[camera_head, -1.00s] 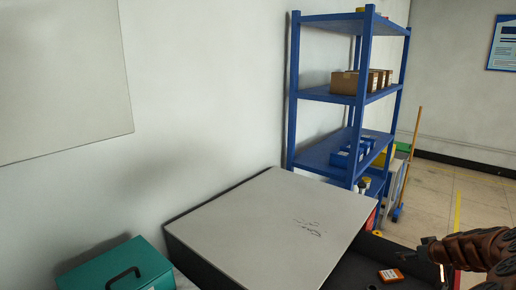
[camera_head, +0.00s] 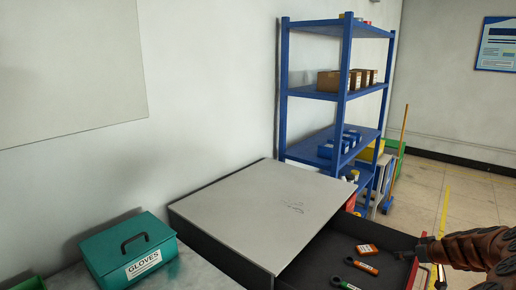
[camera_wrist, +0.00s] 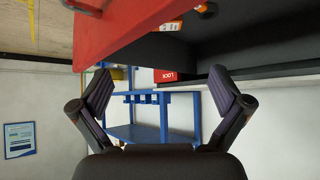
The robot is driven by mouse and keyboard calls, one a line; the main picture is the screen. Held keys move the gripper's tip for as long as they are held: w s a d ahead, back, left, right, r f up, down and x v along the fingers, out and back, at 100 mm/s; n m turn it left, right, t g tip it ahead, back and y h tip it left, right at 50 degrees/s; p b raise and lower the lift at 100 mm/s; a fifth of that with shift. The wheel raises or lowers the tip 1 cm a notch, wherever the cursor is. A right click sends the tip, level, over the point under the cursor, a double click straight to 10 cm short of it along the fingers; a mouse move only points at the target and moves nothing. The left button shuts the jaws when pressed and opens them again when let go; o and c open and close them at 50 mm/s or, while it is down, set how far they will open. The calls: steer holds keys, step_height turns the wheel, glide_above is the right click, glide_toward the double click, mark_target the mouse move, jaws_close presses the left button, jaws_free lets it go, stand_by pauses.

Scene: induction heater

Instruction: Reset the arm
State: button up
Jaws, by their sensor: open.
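My gripper (camera_wrist: 160,88) shows in the wrist view with its two dark fingers spread wide apart and nothing between them. In the head view my gripper (camera_head: 408,254) is at the right, at the end of my brown arm, near the right edge of an open dark drawer (camera_head: 318,262). Its fingers are small and partly unclear there. Whether it touches the drawer edge cannot be told.
A grey-topped cabinet (camera_head: 255,215) covers part of the drawer, which holds an orange-labelled item (camera_head: 367,250) and several tags. A teal gloves box (camera_head: 128,252) stands left. A blue shelf (camera_head: 340,90) stands behind. A red panel (camera_wrist: 125,25) is close in the wrist view.

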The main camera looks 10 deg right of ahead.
steer(key=w+a+r+n+g+y+b, duration=0.1)
steer(key=w+a+r+y, duration=0.15)
steer(key=a, duration=0.95)
steer(key=w+a+r+n+y+b, duration=0.15)
steer(key=a+r, duration=0.25)
steer(key=a, duration=0.7)
steer(key=s+a+r+n+g+y, duration=0.1)
steer(key=s+a+g, duration=0.15)
steer(key=a, duration=0.55)
steer(key=s+a+r+n+g+y, duration=0.1)
steer(key=s+a, duration=0.3)
steer(key=a, duration=0.4)
steer(key=s+a+f+g+h+b, duration=0.1)
steer(key=s+a+g, duration=0.1)
steer(key=s+a, duration=0.35)
steer(key=s+a+f+g+h+b, duration=0.1)
steer(key=s+a+g+b, duration=0.15)
steer(key=s, duration=0.65)
steer(key=s+f+m+g+h+b, duration=0.1)
steer(key=s+f+m+h, duration=0.1)
steer(key=s, duration=1.3)
steer(key=shift+s+d+f+m+g+h, duration=0.3)
steer(key=shift+f+m+h, duration=0.1)
steer(key=shift+f+m, duration=0.05)
steer(key=shift+s+d, duration=0.2)
steer(key=shift+s, duration=0.35)
